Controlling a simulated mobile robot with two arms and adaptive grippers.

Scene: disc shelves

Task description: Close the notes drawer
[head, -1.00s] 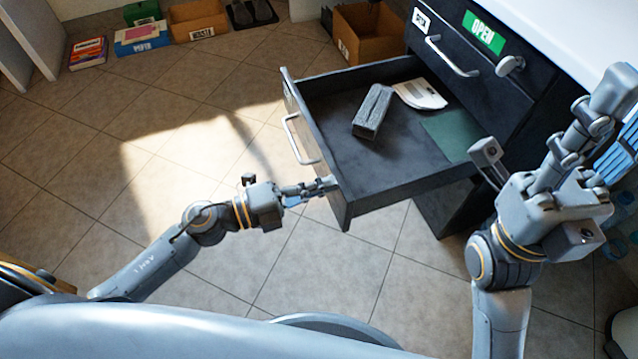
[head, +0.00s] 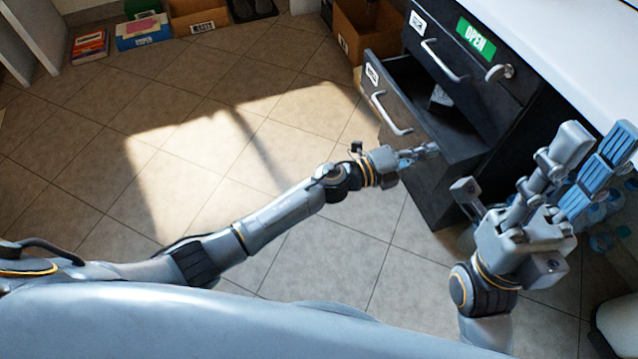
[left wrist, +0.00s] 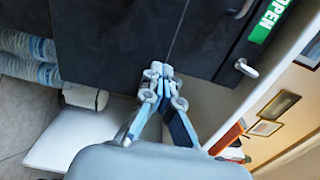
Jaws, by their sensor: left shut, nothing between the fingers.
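The lower drawer (head: 410,128) of the dark cabinet is partly open. It has a silver handle and a white label too small to read. A dark grey block (head: 440,97) shows inside it; the rest of its inside is mostly hidden. My left gripper (head: 430,151) is shut and empty, with its fingertips at the drawer front, right of and below the handle. In the left wrist view its closed fingers (left wrist: 160,75) are against or very near the dark front; contact is not certain. My right gripper (head: 600,142) is open and empty, right of the drawer.
The upper drawer (head: 430,50) is shut, with a handle, and a green OPEN sign (head: 476,38) and knob (head: 500,72) beside it. A white counter (head: 580,60) tops the cabinet. Boxes (head: 145,32) stand at the back. Water bottles (head: 600,205) are at right. The left floor is clear.

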